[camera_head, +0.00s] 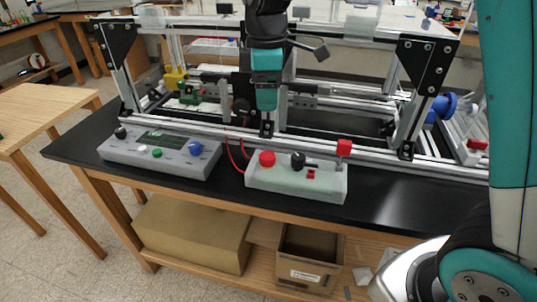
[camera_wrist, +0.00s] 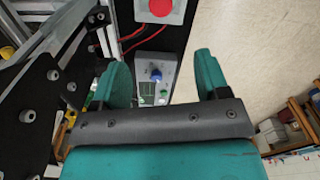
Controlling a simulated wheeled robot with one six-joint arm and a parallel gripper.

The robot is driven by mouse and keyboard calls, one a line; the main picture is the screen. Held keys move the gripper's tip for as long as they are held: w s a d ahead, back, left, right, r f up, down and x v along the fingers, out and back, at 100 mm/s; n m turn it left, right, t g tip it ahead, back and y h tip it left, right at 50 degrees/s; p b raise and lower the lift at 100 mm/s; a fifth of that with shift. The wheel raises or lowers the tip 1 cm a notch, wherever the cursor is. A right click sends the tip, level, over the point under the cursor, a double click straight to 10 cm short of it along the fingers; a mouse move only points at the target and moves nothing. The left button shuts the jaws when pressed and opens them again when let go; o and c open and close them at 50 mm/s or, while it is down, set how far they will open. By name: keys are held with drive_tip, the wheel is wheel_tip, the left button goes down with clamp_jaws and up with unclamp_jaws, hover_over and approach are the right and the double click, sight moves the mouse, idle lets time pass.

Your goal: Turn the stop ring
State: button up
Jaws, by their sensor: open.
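A round red stop button (camera_head: 266,158) sits on the left part of a pale control box on the black bench top. It shows at the top edge of the wrist view (camera_wrist: 161,7), partly cut off. I cannot make out a separate ring around it. My gripper (camera_head: 265,105) points down behind and above the box, in front of the extrusion frame, apart from the button. In the wrist view its two teal fingers (camera_wrist: 161,62) are spread with nothing held between them.
A grey console (camera_head: 160,152) with a blue knob stands left of the box. The box also carries a black knob (camera_head: 298,160) and a raised red block (camera_head: 344,147). The aluminium extrusion frame (camera_head: 300,135) stands along the back. Bench top at right is clear.

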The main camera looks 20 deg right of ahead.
sight(267, 155)
wheel_tip(267, 155, down, 16)
drive_tip(key=shift+f+p, duration=0.1)
drive_tip(key=shift+p, duration=0.6)
drive_tip(key=c, duration=0.9)
